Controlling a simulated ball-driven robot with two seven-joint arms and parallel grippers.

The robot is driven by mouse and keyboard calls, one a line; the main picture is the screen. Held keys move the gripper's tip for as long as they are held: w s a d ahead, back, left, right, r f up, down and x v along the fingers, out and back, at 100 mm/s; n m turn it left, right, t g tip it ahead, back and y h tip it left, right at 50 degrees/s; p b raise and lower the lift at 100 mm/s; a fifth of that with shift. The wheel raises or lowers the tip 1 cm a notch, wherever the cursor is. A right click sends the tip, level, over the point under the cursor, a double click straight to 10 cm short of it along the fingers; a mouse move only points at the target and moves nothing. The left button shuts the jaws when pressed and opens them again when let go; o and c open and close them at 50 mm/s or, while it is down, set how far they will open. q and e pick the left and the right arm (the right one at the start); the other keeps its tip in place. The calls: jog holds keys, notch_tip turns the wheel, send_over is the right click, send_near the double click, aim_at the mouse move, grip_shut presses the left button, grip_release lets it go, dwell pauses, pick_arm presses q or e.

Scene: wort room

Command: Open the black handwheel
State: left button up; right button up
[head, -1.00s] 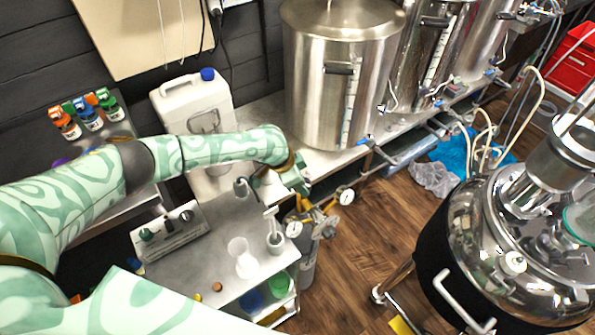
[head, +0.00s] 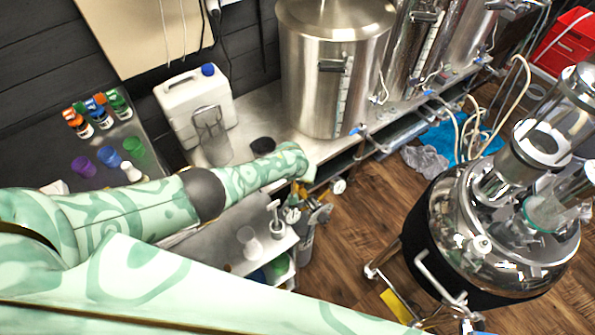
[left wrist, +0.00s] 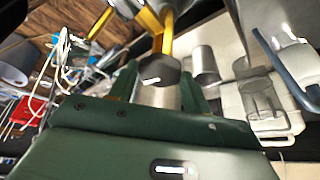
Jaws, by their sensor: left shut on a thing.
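The black handwheel (left wrist: 162,68) shows in the left wrist view, at the top of a metal cylinder with brass-coloured fittings (left wrist: 168,35). My left gripper (left wrist: 158,82) has its two dark green fingers on either side of the handwheel and is shut on it. In the head view my left gripper (head: 300,190) is at the end of the outstretched arm, above the gas cylinder (head: 306,240) beside the bench. The handwheel is hidden there by the gripper and arm. My right gripper is not in view.
A steel bench (head: 235,235) with glassware lies beside the cylinder. A white jerrycan (head: 180,100) and large steel kettles (head: 310,75) stand behind. A shiny vessel (head: 450,230) stands at the right. Wooden floor (head: 350,235) is open between.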

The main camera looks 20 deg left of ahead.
pick_arm(q)
jog(key=shift+d+n+y, duration=0.15)
jog(key=shift+n+y, duration=0.25)
jog(key=shift+n, duration=0.6)
jog(key=shift+d+f+n+y+b, duration=0.1)
jog(key=shift+n+y+b, duration=0.3)
jog(key=shift+n, duration=0.5)
jog(key=n+g+y+b, duration=0.1)
jog(key=n, duration=0.2)
jog(key=shift+w+n+b, duration=0.15)
jog(key=shift+n+b, duration=0.25)
jog(key=n+b, duration=0.2)
jog(key=n+g+y+b, duration=0.1)
jog(key=n+b, duration=0.1)
jog(key=n, duration=0.1)
jog(key=shift+w+d+g+y, duration=0.15)
jog(key=shift+w+g+y, duration=0.05)
jog(key=shift+g+y, duration=0.1)
jog(key=shift+w+n+g+b, duration=0.1)
jog(key=shift+n+g+b, duration=0.3)
jog(key=shift+n+b, duration=1)
jog(key=o, duration=1)
jog(key=shift+c, duration=0.2)
